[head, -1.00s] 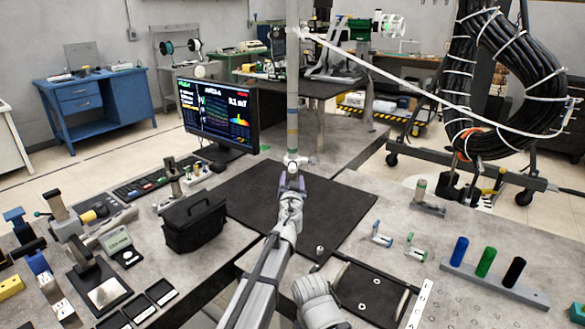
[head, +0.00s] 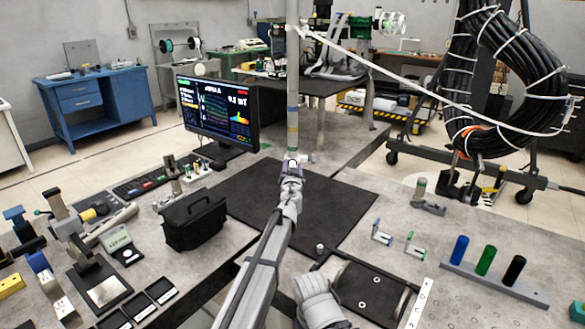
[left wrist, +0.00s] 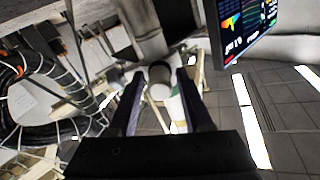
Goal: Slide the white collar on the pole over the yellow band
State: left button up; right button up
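The pole (head: 293,80) stands upright at the middle of the head view, with faint coloured bands low on it. A dull yellow band (head: 292,125) appears there, above the collar. The white collar (head: 292,158) is low on the pole, mostly hidden behind my left gripper (head: 291,168). In the left wrist view, its round white knob (left wrist: 160,73) lies between the dark fingers of my left gripper (left wrist: 160,82). The fingers are open, with a gap visible beside the knob.
A black mat (head: 335,210) lies around the pole's foot. A black bag (head: 193,220) and a monitor (head: 217,115) stand to the left. A white cable (head: 400,82) runs from the pole to the coil (head: 505,90). Small fixtures stand at right.

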pick_arm(q)
grip_shut()
dwell(1.1)
